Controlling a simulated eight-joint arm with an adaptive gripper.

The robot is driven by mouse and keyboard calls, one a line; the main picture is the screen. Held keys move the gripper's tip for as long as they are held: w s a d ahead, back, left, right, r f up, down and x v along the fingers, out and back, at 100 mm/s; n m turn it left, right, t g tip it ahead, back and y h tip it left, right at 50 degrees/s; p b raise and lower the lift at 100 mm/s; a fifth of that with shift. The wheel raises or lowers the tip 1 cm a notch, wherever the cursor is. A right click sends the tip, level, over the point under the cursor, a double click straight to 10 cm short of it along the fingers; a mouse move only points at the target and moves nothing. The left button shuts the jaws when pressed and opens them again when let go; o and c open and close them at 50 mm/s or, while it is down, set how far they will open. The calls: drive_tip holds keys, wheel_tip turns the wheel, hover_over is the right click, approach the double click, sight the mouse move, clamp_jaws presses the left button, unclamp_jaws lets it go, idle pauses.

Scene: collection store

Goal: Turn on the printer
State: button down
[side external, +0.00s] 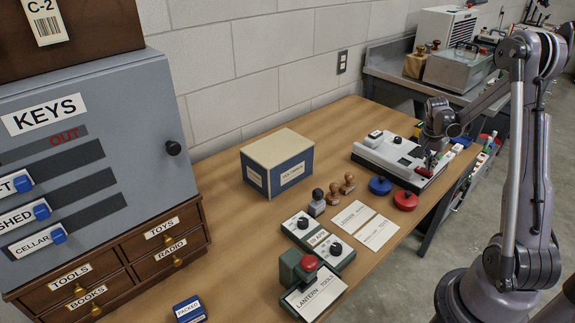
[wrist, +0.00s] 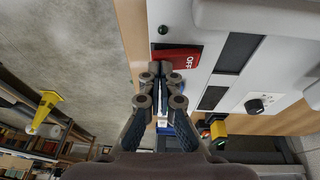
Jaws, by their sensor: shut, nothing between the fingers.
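The printer (side external: 385,160) is a low white machine with dark slots at the far right end of the wooden table. In the wrist view its white top (wrist: 228,78) fills the upper right. It has a red switch (wrist: 178,57) marked OFF, a dark panel, and a black knob (wrist: 256,105). The red switch also shows in the side view (side external: 424,172). My gripper (wrist: 160,72) is shut and empty, with its fingertips at the lower left edge of the switch. I cannot tell whether they touch it. In the side view my gripper (side external: 431,161) points down over the printer's right end.
A blue round pad (side external: 380,186) and a red one (side external: 405,200) lie in front of the printer. Stamps, cards, a two-knob box (side external: 318,240) and a blue-and-cream box (side external: 278,165) stand farther left. A grey key cabinet (side external: 90,140) is at the left.

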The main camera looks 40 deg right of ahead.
drive_tip(key=shift+s+f+t, duration=0.4)
drive_tip(key=shift+f+t, duration=0.1)
drive_tip(key=shift+t, duration=0.1)
drive_tip(key=shift+w, duration=0.15)
drive_tip(key=shift+r, duration=0.1)
drive_tip(key=shift+w+r, duration=0.2)
drive_tip(key=shift+w, duration=0.55)
drive_tip(key=shift+r, duration=0.1)
drive_tip(key=s+a+r, duration=0.1)
drive_tip(key=s+r, duration=0.1)
drive_tip(key=r, duration=0.4)
drive_tip(key=s+a+r, duration=0.1)
drive_tip(key=a+r, duration=0.1)
drive_tip(key=r, duration=0.5)
drive_tip(key=shift+s, duration=0.4)
